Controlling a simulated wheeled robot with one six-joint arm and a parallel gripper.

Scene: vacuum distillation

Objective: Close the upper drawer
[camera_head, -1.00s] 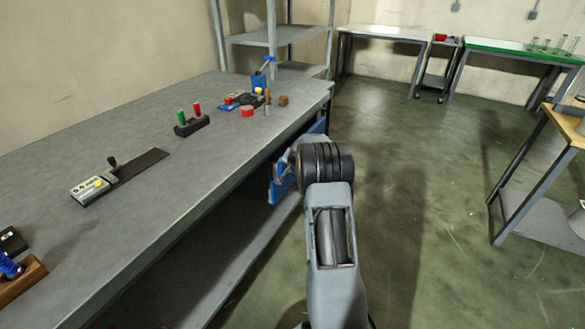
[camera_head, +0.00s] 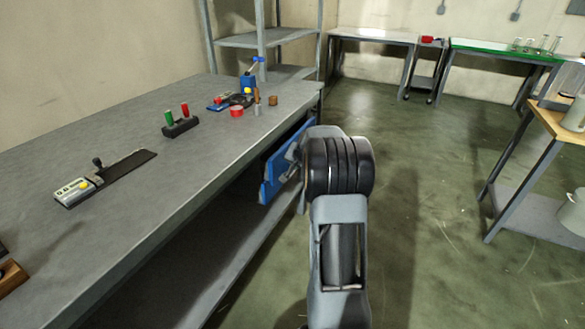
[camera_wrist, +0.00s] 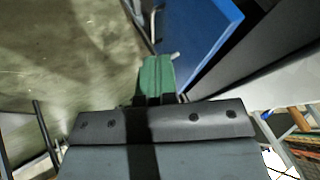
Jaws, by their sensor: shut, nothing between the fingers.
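A blue drawer front (camera_head: 283,163) shows under the right end of the long grey workbench. It also fills the upper middle of the wrist view (camera_wrist: 198,28), with a dark band between it and the pale surface on the right. It appears to stand out from the bench; how far is unclear. A thin metal handle (camera_wrist: 153,22) is on its outer face. My gripper is shut and empty; its green fingertips (camera_wrist: 158,76) are close to the drawer front and handle. I cannot tell if they touch. In the head view my wrist partly hides the gripper and the drawer's right end.
The workbench (camera_head: 120,118) carries a meter with a black plate (camera_head: 78,190), a red-and-green switch block (camera_head: 180,122) and a red tape roll (camera_head: 236,112). An open shelf (camera_head: 250,40) stands behind. A wooden-topped table (camera_head: 545,120) is on the right. The green floor between is clear.

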